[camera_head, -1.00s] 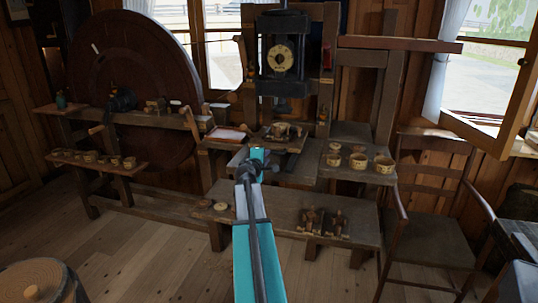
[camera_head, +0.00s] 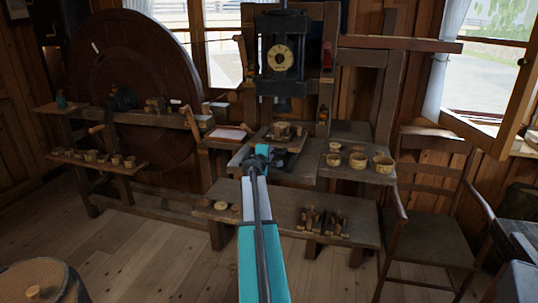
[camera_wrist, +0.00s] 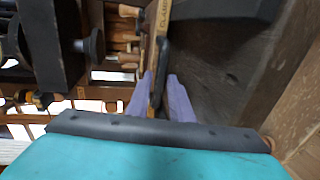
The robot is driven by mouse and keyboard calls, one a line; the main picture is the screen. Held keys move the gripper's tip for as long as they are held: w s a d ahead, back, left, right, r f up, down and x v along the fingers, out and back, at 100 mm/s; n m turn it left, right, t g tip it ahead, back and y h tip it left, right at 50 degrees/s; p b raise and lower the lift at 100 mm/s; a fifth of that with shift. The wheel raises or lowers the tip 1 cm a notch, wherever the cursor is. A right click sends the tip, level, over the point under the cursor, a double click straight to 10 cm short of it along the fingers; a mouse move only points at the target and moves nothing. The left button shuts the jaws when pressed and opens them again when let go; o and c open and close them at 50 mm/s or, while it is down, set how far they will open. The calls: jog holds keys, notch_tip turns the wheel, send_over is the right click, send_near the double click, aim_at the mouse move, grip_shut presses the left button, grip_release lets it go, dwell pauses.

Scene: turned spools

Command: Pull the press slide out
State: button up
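The press (camera_head: 283,60) is a dark upright frame with a round dial. Under it, the slide area (camera_head: 292,140) is a dark low platform holding small wooden pieces; the slide's exact outline is too small to tell. My teal arm reaches up to it, and my gripper's end (camera_head: 258,156) is just in front of the platform; its fingers are hidden there. In the wrist view, my gripper's two lavender fingers (camera_wrist: 160,95) stand apart on either side of a narrow dark bar (camera_wrist: 162,60). I cannot see clear contact with the bar.
A bench (camera_head: 345,205) below holds small wooden pieces. A side shelf (camera_head: 350,178) with several small cups stands right of the press. A chair (camera_head: 430,215) is further right, a large wheel (camera_head: 130,75) at left.

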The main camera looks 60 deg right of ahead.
grip_shut()
jog(key=shift+w+a, duration=0.1)
jog(key=shift+a, duration=0.25)
jog(key=shift+d, duration=0.15)
